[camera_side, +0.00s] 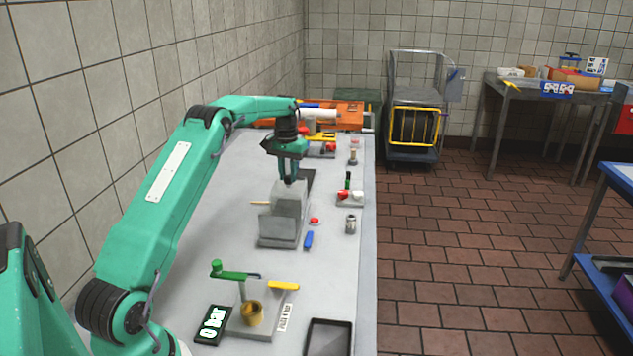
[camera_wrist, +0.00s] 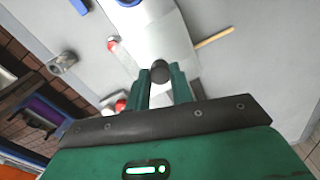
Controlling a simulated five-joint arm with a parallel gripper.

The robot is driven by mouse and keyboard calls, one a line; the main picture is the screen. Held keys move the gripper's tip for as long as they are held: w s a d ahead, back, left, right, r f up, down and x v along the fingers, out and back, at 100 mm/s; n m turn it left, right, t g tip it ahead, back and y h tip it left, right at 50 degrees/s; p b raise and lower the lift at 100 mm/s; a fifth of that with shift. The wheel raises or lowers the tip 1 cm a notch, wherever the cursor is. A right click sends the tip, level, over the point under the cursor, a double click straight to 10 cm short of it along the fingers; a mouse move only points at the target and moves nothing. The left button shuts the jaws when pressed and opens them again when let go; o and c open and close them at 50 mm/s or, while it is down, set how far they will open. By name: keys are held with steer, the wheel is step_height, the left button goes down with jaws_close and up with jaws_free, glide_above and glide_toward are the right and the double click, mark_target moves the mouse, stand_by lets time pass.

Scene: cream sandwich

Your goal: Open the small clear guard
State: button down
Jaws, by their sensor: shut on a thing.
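The small clear guard (camera_side: 290,197) is a pale see-through cover on a grey machine (camera_side: 278,232) in the middle of the bench. In the wrist view it appears as a pale panel (camera_wrist: 165,38) ahead of my fingers. My gripper (camera_side: 289,178) is at the top of the guard, pointing down. In the wrist view my gripper (camera_wrist: 160,80) is shut on a dark round knob (camera_wrist: 160,70) at the guard's near end. The fingers partly hide the knob. I cannot tell exactly how far the guard is tilted.
A red button (camera_side: 314,220) and a blue handle (camera_side: 308,240) are right of the machine. A metal cylinder (camera_side: 351,224) stands near the bench's right edge. A green-handled fixture (camera_side: 232,276) and a dark tray (camera_side: 328,338) are in front. Orange crates (camera_side: 348,112) are behind.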

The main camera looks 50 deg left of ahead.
steer(key=shift+r, duration=0.15)
steer(key=c, duration=1.2)
jaws_free()
steer(key=shift+r, duration=3.85)
